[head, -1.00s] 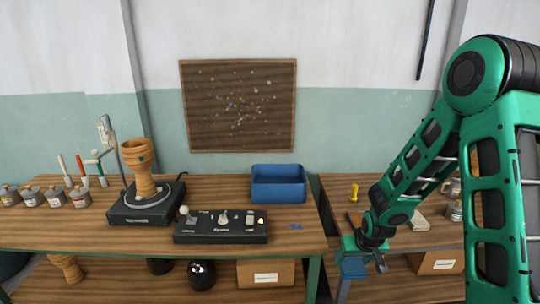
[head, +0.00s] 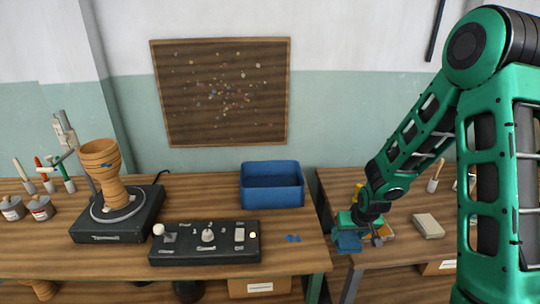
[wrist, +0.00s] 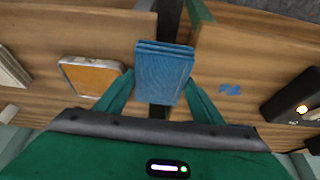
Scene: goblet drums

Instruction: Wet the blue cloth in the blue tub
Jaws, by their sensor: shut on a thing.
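The blue cloth (wrist: 161,70), a folded pad, is held between the two fingers of my gripper (wrist: 160,88) in the wrist view. In the head view my gripper (head: 362,232) is shut on the cloth (head: 348,242), over the gap between the two tables. The blue tub (head: 272,190) stands open at the back right of the left table, to the left of my gripper and apart from it. The tub's floor is hidden by its front wall. The tub is outside the wrist view.
A black control box (head: 205,243) with knobs sits in front of the tub. A turntable (head: 118,215) bears a wooden goblet drum (head: 103,170). A blue mark (head: 293,238) lies on the tabletop. An orange-topped tray (wrist: 92,76) and a pale block (head: 428,226) lie on the right table.

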